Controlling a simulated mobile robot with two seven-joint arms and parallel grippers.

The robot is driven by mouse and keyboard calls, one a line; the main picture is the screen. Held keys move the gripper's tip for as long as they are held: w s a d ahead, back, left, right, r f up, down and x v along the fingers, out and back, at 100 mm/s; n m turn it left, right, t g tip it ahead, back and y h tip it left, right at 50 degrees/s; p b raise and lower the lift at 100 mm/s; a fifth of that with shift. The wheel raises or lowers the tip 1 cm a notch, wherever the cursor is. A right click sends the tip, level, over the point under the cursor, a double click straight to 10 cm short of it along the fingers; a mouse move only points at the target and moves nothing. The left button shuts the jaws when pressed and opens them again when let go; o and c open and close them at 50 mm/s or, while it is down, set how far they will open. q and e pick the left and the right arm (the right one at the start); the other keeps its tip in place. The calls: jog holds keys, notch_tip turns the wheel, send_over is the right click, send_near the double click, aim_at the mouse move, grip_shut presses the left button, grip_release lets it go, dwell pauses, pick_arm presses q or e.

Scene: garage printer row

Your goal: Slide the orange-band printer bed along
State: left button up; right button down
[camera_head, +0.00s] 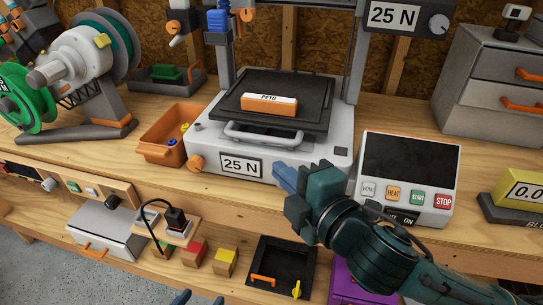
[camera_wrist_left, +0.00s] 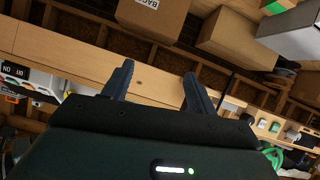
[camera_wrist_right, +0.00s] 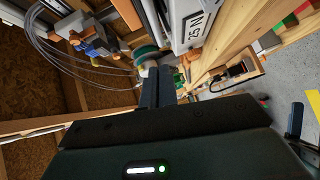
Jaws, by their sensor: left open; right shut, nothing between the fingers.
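The printer (camera_head: 342,150) stands on the bench with a light grey base and a "25 N" label. A grey bar handle (camera_head: 275,137) runs along the bed's front. My right gripper (camera_head: 280,172) is shut and empty, just in front of the base, below and apart from the handle. Its shut fingers (camera_wrist_right: 158,86) also show in the right wrist view near the "25 N" label. My left gripper (camera_head: 199,298) is open and empty at the bottom edge, away from the printer.
A control box (camera_head: 410,155) with a dark screen and buttons stands right of the printer. An orange bin (camera_head: 165,140) and a green spool (camera_head: 28,95) are at left. A drawer unit (camera_head: 492,85) is at right. A lower shelf holds a black tray (camera_head: 270,252) and coloured blocks.

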jog(key=s+a, duration=0.2)
jog(key=b, duration=0.2)
send_near(239, 137)
jog(key=w+a, duration=0.1)
jog(key=a, duration=0.3)
jog(key=shift+w+d+f, duration=0.1)
jog(key=shift+w+d, duration=0.1)
jog(key=shift+w, duration=0.45)
jog(key=shift+w+d+f, duration=0.15)
jog(key=shift+w+d, duration=0.1)
jog(key=shift+w, duration=0.4)
jog(key=shift+w+d+f, duration=0.1)
jog(key=shift+w+d, duration=0.1)
jog(key=shift+w, duration=0.5)
jog(key=w+p, duration=0.1)
jog(key=w, duration=0.1)
jog(key=w+d+p, duration=0.1)
jog(key=w, duration=0.1)
jog(key=shift+d, duration=0.15)
jog(key=shift+s, duration=0.1)
